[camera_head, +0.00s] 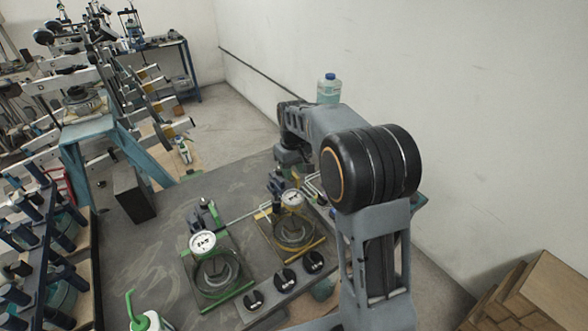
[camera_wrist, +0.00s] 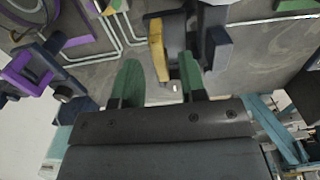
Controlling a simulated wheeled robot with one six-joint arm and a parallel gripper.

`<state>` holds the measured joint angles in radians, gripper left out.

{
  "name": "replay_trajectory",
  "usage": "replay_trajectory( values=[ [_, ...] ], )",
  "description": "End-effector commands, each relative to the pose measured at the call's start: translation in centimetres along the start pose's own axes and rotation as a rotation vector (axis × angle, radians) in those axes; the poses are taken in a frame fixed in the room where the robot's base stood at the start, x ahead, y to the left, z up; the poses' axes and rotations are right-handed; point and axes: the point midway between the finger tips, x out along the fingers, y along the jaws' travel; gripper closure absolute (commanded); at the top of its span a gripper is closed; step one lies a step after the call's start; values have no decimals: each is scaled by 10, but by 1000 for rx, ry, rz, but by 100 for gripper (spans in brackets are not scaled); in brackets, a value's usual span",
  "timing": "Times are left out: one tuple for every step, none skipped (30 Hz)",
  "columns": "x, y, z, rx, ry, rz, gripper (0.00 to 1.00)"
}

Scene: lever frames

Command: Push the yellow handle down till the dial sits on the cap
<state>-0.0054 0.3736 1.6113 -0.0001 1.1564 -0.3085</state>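The yellow lever frame (camera_head: 315,247) stands on the grey table beside my arm, with a white dial (camera_head: 293,198) above its round base. A dial's cap cannot be made out clearly. In the wrist view, a yellow upright part (camera_wrist: 158,50), apparently the yellow handle, lies between and beyond my fingertips, beside a dark cylinder. My gripper (camera_wrist: 158,72) has two green fingers standing apart with a gap between them. I cannot tell whether a finger touches the handle. In the head view my arm hides the gripper.
A green lever frame (camera_head: 232,292) with its own white dial (camera_head: 203,243) stands left of the yellow one. Black knobs (camera_head: 287,278) sit in front. A purple frame (camera_wrist: 35,65) is at the wrist view's left. A bottle (camera_head: 328,90) stands behind my arm. Bare table lies left of the frames.

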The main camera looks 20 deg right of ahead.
Motion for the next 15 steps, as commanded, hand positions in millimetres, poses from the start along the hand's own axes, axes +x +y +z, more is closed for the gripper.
replay_trajectory(
  values=[
    [2,0,0,0,-1,0,62],
    [3,0,0,0,-2,0,62],
    [4,0,0,0,-2,-1,62],
    [5,0,0,0,-2,0,62],
    [5,0,0,0,-1,0,62],
    [5,0,0,0,-1,0,62],
    [5,0,0,0,-1,0,62],
    [5,0,0,-1,-1,0,62],
    [5,0,0,-1,-1,0,62],
    [5,0,0,0,-1,0,62],
    [5,0,0,0,-1,0,62],
    [5,0,0,-1,-1,0,63],
    [5,0,0,-1,-1,0,66],
    [5,0,0,0,-1,0,68],
    [5,0,0,0,-1,0,72]
  ],
)
